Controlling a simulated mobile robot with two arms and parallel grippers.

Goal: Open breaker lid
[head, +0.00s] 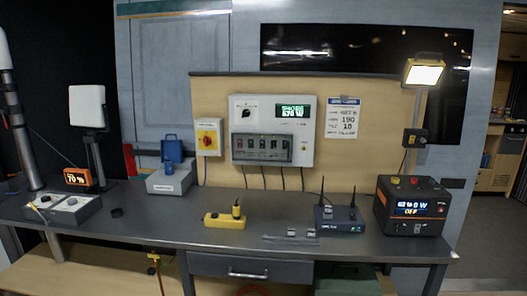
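The breaker panel (305,103) is a pale box fixed to the tan backboard above the bench. A dark, see-through-looking breaker lid (262,135) spans its lower half, with a row of breakers (262,148) showing there. The lid appears down over the breakers, though its hinge and edge are too small to make out. Above it are a black knob (250,110) and a green-lit display (292,111). Neither of my grippers is in view.
The grey bench (140,220) carries a yellow power strip (225,221), a router (339,217) with antennas, a black-orange power station (409,206) and a grey box (172,179). The air before the panel is clear.

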